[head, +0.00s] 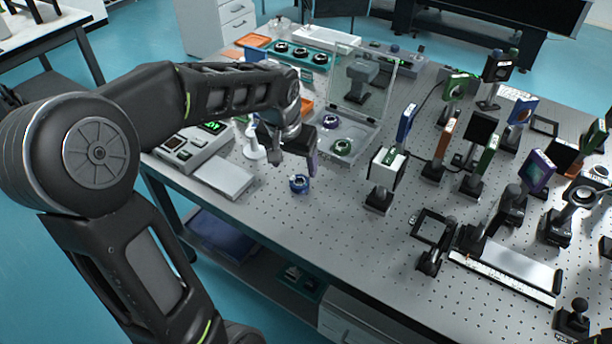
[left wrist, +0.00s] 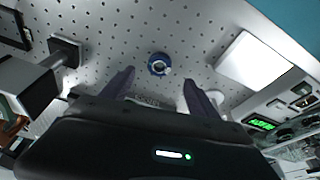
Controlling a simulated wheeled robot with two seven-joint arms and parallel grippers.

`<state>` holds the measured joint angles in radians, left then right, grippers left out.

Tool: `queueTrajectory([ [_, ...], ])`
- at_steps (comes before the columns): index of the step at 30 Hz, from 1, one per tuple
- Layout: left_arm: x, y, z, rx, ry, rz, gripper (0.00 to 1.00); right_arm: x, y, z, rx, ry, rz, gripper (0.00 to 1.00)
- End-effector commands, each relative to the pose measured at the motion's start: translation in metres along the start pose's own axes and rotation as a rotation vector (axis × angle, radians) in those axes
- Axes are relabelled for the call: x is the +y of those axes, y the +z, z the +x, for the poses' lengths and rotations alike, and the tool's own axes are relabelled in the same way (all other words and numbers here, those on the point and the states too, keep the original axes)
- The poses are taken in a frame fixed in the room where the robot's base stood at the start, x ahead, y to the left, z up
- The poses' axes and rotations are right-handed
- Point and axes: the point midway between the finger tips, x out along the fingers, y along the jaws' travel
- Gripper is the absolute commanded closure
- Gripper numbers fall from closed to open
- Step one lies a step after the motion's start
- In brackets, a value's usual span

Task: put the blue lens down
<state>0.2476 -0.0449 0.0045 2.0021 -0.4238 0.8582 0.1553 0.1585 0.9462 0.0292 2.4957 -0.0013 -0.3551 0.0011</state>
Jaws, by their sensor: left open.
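The blue lens (head: 299,184) is a small ring-shaped piece that sits on the perforated optical table (head: 300,235) near its front edge. In the left wrist view the blue lens (left wrist: 159,64) lies on the table beyond the fingertips, between their lines. My left gripper (head: 296,164) is open and empty, just above and behind the lens in the head view. Its two spread fingers (left wrist: 158,80) show in the left wrist view, apart from the lens. My right gripper is in neither view.
A clear-lidded case (head: 352,125) with a purple and a green ring stands behind the gripper. A white flat box (head: 224,178) and an instrument with a green display (head: 195,140) are to the left. Several post-mounted optics fill the right side. The table in front of the lens is clear.

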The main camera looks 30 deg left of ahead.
Motion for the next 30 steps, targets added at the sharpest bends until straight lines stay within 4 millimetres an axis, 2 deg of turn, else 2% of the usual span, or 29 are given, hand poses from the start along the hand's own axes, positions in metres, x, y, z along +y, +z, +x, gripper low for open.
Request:
queueTrajectory([
  [6, 0.000, 0.000, 0.003, -0.001, 0.000, 0.000, 0.30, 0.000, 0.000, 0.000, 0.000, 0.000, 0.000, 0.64],
  [13, 0.000, 0.000, 0.025, -0.002, 0.000, 0.000, 0.30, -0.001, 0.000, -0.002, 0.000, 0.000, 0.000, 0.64],
  [24, 0.001, -0.001, 0.029, -0.001, 0.001, 0.001, 0.30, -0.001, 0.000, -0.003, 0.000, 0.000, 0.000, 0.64],
  [30, 0.001, -0.003, 0.053, -0.005, 0.000, 0.001, 0.30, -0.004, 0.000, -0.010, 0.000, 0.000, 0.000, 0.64],
])
